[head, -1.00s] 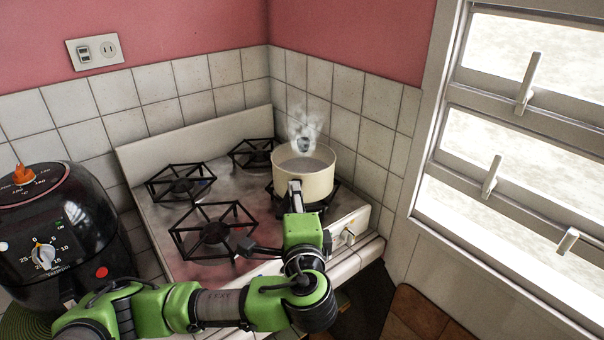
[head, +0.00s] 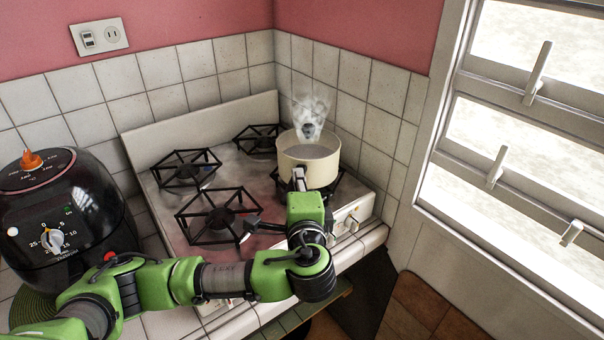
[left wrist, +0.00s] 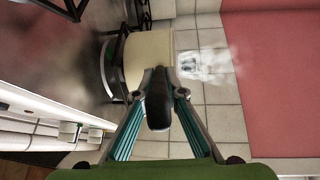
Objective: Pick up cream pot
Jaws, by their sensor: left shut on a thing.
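The cream pot (head: 308,168) sits at the front right burner of the stove, upright, with grey liquid inside and steam above it. I cannot tell whether its base touches the burner grate. My left gripper (head: 298,178) is at the pot's near side, shut on its dark handle. In the left wrist view, the handle (left wrist: 158,104) lies between the two fingers of the gripper (left wrist: 160,76), and the pot's cream wall (left wrist: 147,48) is just beyond them. My right gripper is not in view.
The stove top (head: 237,178) has several black burner grates, the others empty. A black air fryer (head: 62,215) stands on the left. Tiled walls are close behind and right of the pot. A window (head: 500,150) is at the right.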

